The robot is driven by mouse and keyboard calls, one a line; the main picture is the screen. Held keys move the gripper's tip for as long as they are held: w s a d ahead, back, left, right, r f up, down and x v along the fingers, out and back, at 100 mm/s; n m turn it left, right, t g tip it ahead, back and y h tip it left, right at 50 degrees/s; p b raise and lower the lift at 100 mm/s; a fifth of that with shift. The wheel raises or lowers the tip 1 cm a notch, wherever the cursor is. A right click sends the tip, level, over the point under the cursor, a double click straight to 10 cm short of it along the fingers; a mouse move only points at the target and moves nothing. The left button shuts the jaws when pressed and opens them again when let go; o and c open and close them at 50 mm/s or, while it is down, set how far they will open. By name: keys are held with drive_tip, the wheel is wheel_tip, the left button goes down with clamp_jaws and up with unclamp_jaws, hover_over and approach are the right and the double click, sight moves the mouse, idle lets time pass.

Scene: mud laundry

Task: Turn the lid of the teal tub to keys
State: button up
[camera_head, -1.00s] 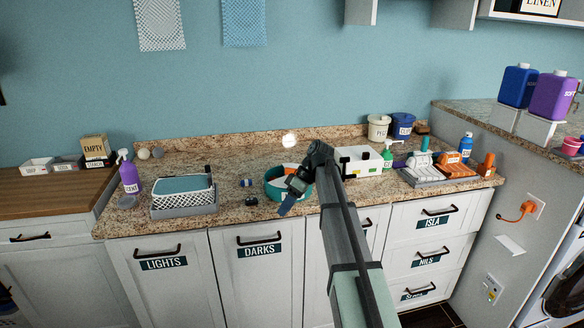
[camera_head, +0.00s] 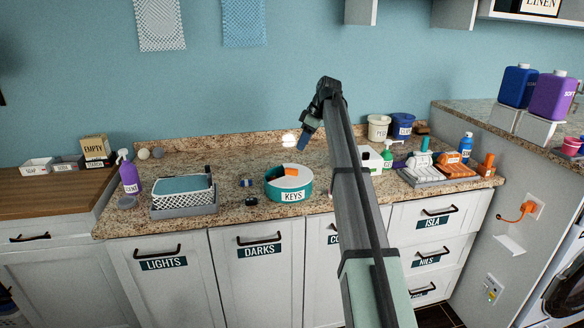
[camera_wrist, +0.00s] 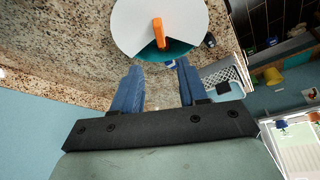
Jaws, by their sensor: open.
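The round teal tub (camera_head: 289,194) stands on the granite counter with a KEYS label on its front. Its lid (camera_head: 291,177) is white with an orange handle (camera_head: 290,171) and an open wedge-shaped gap. In the wrist view the lid (camera_wrist: 135,25) shows at the top, with the orange handle (camera_wrist: 159,32) upright in the picture and the teal inside at the gap. My gripper (camera_head: 304,143) is raised above and behind the tub, clear of it. Its blue fingers (camera_wrist: 157,80) are apart with nothing between them.
A white box (camera_head: 352,160) stands right of the tub, partly behind my arm. Spray bottles, pots and a tray (camera_head: 438,180) occupy the counter's right end.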

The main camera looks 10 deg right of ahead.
sight(291, 169)
drive_tip(key=x, duration=1.2)
clamp_jaws()
idle(0.5)
